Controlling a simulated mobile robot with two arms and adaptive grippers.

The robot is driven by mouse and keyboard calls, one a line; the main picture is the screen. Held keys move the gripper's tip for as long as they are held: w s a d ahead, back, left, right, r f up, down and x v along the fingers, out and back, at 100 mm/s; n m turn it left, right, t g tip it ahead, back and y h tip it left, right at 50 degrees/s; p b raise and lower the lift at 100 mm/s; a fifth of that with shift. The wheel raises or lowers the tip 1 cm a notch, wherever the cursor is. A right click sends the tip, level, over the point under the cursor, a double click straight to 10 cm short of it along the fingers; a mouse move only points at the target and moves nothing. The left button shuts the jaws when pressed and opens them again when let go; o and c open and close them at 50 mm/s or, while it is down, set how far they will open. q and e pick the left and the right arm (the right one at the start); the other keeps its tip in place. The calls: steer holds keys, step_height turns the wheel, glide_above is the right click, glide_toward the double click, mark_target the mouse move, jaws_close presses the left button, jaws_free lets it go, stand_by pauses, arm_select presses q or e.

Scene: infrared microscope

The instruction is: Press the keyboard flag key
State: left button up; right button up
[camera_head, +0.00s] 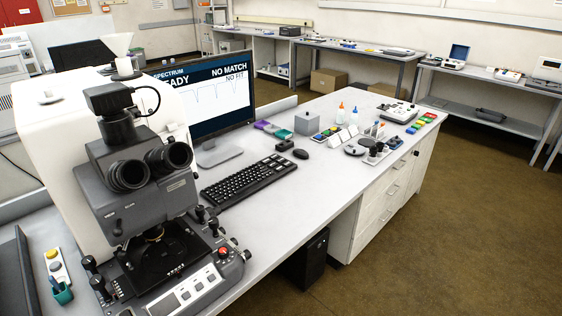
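The black keyboard (248,181) lies on the white bench in front of the monitor (222,98). It runs from the lower left to the upper right in the picture. The flag key is too small to tell among the other keys. The monitor shows a spectrum line with the words "NO MATCH" and "NO FIT". Neither of my grippers is in the head view, so whether they are open or shut is hidden.
A microscope (138,190) stands left of the keyboard. A mouse (301,154) lies at its right end. Small bottles, a grey box (307,124) and trays stand farther right on the bench (290,190). The bench front by the keyboard is clear. The brown floor (430,220) is open at the right.

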steer(key=shift+s+a, duration=0.35)
steer(key=shift+s, duration=0.05)
steer(key=shift+s+a, duration=0.2)
steer(key=shift+a, duration=0.1)
steer(key=shift+c, duration=1.3)
steer(key=shift+s+a, duration=0.1)
steer(key=c, duration=0.3)
jaws_close()
steer(key=shift+w+d, duration=0.45)
steer(key=shift+d, duration=0.2)
steer(key=shift+a, duration=0.1)
